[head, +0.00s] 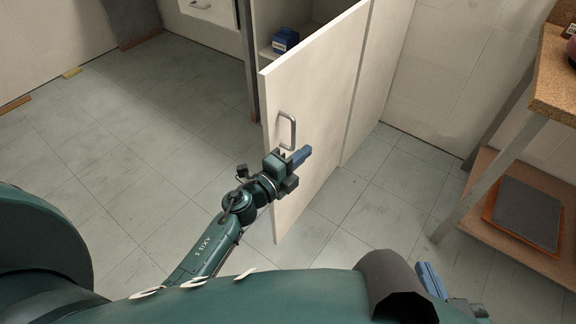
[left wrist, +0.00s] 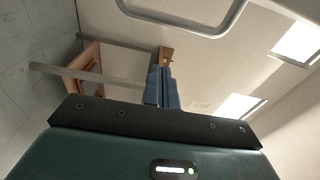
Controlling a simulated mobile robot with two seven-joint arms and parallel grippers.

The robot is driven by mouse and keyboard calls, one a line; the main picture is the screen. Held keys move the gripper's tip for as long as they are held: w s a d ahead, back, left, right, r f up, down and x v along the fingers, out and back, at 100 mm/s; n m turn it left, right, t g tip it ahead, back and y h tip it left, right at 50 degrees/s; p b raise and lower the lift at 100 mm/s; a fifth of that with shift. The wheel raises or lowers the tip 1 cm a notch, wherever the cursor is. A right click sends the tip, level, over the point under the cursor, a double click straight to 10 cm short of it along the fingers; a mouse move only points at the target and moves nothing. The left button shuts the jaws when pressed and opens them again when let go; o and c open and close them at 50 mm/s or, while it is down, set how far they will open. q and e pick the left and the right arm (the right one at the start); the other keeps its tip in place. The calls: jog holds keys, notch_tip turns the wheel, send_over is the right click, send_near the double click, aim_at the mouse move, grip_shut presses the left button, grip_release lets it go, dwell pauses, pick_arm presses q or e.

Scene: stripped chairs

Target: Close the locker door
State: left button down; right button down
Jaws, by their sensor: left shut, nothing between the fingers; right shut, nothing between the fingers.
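The cream locker door (head: 320,100) stands swung open from the locker (head: 358,120), whose open inside shows behind it. A grey bar handle (head: 287,131) is on the face towards me. My left gripper (head: 306,154) is shut and empty, in front of that face just below the handle. Whether it touches the door cannot be told. My right gripper (head: 432,280) is at the bottom right, shut and away from the door.
A blue box (head: 285,40) sits on a shelf inside the locker. A wooden workbench (head: 555,90) stands at the right, with an orange-edged grey tray (head: 540,215) on its lower shelf. The tiled floor (head: 130,130) left of the door is mostly clear.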

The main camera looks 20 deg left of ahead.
aim_at(294, 144)
pick_arm(q)
jog(key=shift+w+a+b, duration=0.3)
jog(key=shift+w+a, duration=1.1)
jog(key=shift+w, duration=0.1)
